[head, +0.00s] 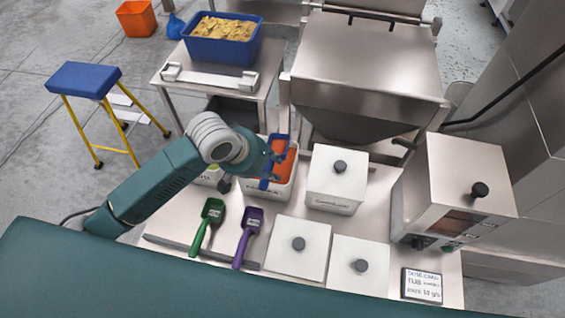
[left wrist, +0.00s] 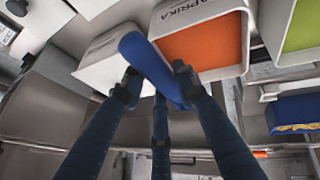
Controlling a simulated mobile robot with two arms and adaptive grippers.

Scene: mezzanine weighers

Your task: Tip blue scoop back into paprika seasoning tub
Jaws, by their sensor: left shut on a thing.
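The paprika tub (head: 284,191) is a white open tub with orange-red powder inside, left of centre in the head view. In the left wrist view the tub (left wrist: 246,45) shows its PAPRIKA label and orange contents. My left gripper (head: 275,158) is over this tub, shut on the blue scoop (head: 279,143). In the left wrist view the scoop (left wrist: 150,62) lies between the fingers (left wrist: 157,84), in front of the tub. My right gripper is not in view.
A green scoop (head: 209,217) and a purple scoop (head: 249,232) lie on the bench. A lidded white tub (head: 335,184) stands right of the paprika tub. A green-filled tub (left wrist: 304,28) is on its other side. A weigher box (head: 452,185) stands at the right.

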